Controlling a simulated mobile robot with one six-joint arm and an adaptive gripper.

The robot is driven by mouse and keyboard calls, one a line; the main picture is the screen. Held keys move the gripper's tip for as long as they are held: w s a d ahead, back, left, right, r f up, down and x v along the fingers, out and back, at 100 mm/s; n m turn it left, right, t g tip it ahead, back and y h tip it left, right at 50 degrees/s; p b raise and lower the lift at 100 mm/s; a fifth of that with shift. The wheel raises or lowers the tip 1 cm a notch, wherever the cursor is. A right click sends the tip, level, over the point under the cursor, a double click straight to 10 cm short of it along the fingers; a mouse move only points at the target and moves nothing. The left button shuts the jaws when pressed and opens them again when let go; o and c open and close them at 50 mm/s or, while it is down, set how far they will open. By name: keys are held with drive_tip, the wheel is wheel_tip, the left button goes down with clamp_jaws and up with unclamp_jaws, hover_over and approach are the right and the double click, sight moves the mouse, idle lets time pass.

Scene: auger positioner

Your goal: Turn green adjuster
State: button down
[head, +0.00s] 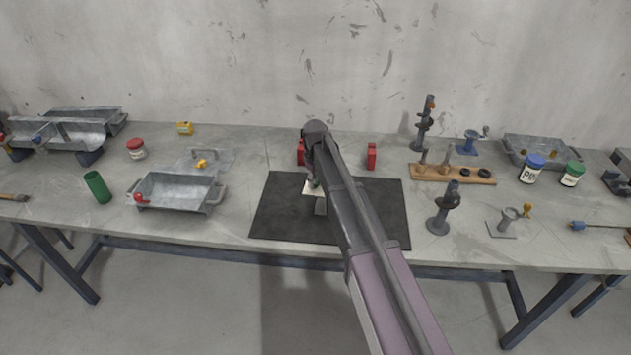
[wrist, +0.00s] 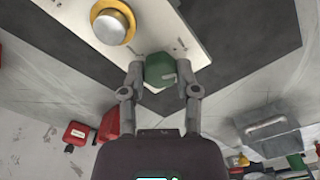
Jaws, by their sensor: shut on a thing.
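The green adjuster (wrist: 160,70) is a green knob on a pale plate (wrist: 195,45) in the wrist view. My gripper (wrist: 160,80) is shut on it, with one finger on each side. A pale line shows on the knob's face. A yellow-rimmed knob with a silver centre (wrist: 110,26) sits on the same plate, to the upper left. In the head view my arm covers most of the device, and only part of its pale plate (head: 312,188) shows above the black mat (head: 275,215). My gripper is mostly hidden there.
Red blocks (head: 371,156) stand behind the mat on either side of my arm. A metal tray (head: 180,192) and a green cylinder (head: 97,186) are to the left. A dark stand (head: 445,210) and a wooden rack (head: 452,174) are to the right. The mat's right part is bare.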

drive_tip(key=shift+n, duration=2.3)
drive_tip(key=shift+c, duration=1.7)
unclamp_jaws()
drive_tip(key=shift+m, duration=0.3)
